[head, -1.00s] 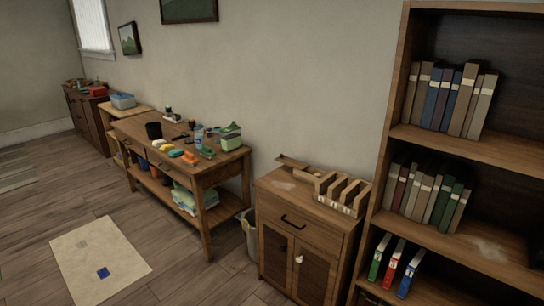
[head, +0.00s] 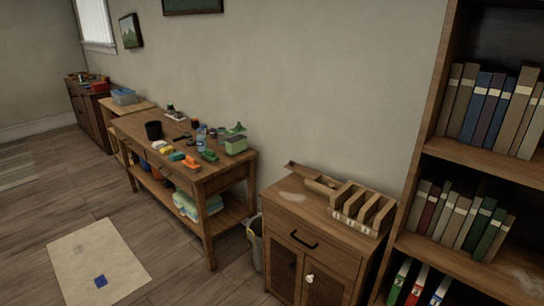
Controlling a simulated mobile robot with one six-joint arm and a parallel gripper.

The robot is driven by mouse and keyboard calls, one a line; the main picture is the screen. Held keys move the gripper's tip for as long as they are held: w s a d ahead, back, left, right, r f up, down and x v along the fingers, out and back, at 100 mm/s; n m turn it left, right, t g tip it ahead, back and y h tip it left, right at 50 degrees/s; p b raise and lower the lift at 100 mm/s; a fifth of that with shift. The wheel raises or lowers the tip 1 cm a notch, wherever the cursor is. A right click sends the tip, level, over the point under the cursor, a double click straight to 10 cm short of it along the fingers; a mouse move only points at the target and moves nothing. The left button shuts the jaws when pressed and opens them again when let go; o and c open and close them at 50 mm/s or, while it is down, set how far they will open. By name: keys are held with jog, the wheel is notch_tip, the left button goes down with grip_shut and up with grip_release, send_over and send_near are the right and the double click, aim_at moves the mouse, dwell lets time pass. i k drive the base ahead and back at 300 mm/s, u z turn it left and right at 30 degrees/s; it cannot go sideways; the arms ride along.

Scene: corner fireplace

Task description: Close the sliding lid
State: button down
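A small wooden box (head: 324,183) lies on top of the wooden cabinet (head: 290,203), by the wall. A flat wooden piece (head: 303,172), possibly its sliding lid, sticks out at the box's left end. The box is too small in view to tell exactly how the lid sits in it. My gripper is not in view.
A slotted wooden rack (head: 362,208) stands right of the box. A bookshelf (head: 470,156) rises at the right. A cluttered workbench (head: 215,178) stands at the left, with a bin (head: 256,240) between it and the cabinet. A rug (head: 98,262) lies on open floor.

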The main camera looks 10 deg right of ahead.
aim_at(308, 172)
jog(key=u, duration=0.55)
jog(key=i, duration=1.45)
jog(key=u, duration=0.25)
